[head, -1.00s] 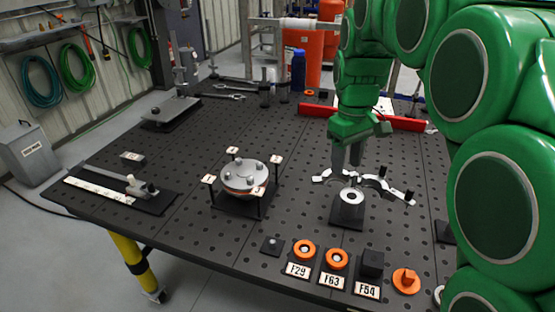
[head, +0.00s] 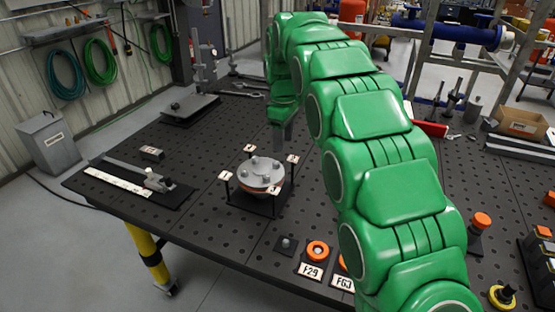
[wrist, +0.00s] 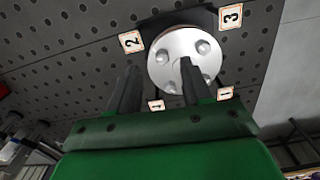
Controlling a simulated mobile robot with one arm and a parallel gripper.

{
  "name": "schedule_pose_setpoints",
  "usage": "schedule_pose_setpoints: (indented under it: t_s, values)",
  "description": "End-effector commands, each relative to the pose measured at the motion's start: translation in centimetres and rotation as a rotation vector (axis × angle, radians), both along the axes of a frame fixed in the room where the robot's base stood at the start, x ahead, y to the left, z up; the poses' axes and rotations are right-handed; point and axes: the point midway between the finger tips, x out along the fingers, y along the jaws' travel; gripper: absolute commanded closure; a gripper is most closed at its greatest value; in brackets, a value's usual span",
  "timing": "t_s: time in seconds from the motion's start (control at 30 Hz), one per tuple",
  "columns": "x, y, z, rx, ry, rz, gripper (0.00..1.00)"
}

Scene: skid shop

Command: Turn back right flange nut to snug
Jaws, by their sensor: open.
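The round grey flange (head: 259,172) sits on a dark stand on the perforated table, with several bolt heads or nuts on its top face. The back right nut (head: 276,165) appears on the far right side of that face; its tightness cannot be told. My gripper (head: 284,140) hangs above and behind the flange, fingers pointing down, apart from it. In the wrist view my gripper (wrist: 158,66) is open and empty; its right finger overlaps the lower part of the flange (wrist: 180,47). Nuts on that lower side are partly hidden.
Numbered tags on posts, such as tag 2 (wrist: 131,42) and tag 3 (wrist: 231,16), surround the flange closely. A caliper-like tool (head: 140,178) lies to the left. An orange ring (head: 317,250) stands in front. My arm hides much of the table's right.

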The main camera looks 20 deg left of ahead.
Motion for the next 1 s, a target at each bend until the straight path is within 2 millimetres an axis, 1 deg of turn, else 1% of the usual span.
schedule_pose_setpoints:
  t_s: [0.03,0.17,0.33,0.47,0.57,0.9,1.0]
  values:
    - [0.1,0.7,-0.3,0.002,-0.001,0.016,0.51]
    - [0.1,1.7,-0.7,0.003,0.000,0.042,0.51]
    - [0.1,1.9,-1.1,0.004,0.000,0.047,0.51]
    - [0.2,1.9,-1.8,0.006,-0.002,0.047,0.51]
    - [0.1,1.9,-2.8,0.005,-0.001,0.047,0.51]
    - [0.1,1.8,-7.4,0.004,0.002,0.046,0.51]
    - [0.1,1.8,-8.2,0.005,0.000,0.046,0.51]
